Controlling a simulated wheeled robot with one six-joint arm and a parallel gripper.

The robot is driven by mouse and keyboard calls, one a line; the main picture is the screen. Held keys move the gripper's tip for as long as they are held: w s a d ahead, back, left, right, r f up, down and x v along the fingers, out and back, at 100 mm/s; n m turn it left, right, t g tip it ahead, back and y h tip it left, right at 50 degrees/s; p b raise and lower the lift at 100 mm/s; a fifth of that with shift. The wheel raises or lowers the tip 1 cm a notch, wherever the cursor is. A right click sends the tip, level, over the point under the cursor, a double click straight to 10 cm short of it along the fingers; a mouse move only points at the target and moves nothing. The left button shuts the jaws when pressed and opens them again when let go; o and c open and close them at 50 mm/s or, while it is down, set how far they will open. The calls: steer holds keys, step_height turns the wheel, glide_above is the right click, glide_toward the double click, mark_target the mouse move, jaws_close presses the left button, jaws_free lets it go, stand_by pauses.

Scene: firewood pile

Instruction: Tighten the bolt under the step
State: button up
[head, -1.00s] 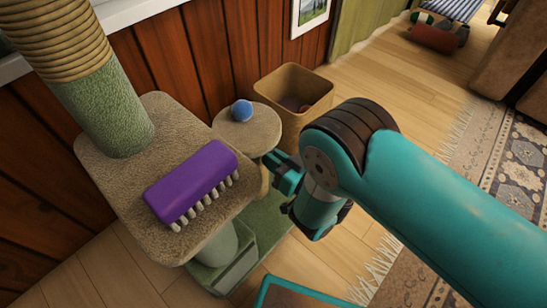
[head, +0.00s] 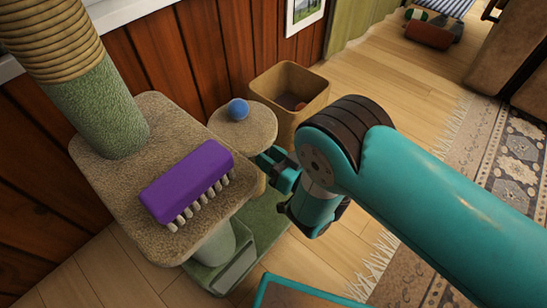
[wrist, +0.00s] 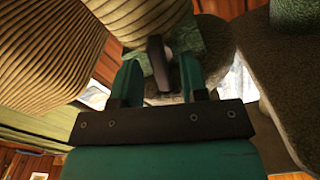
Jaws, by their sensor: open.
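The step is the small round carpeted platform (head: 257,132) on the cat tree, with a blue ball (head: 238,109) on top. My gripper (head: 272,166) is at the step's right edge, just below its top, in the head view. In the wrist view my gripper (wrist: 161,72) is open, with one teal finger on each side of a dark, elongated piece (wrist: 157,58) that looks like the bolt's handle. I cannot tell whether the fingers touch it. The bolt is hidden in the head view.
A purple brush (head: 188,182) lies on the larger square platform (head: 110,140) at left. A tan bin (head: 293,90) stands behind the step. A teal-edged panel (head: 300,295) is at the bottom. A fringed rug (head: 510,165) covers the floor at right.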

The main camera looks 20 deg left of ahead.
steer(key=p+v, duration=1.7)
steer(key=p, duration=0.7)
steer(key=shift+d, duration=0.2)
steer(key=shift+s, duration=0.1)
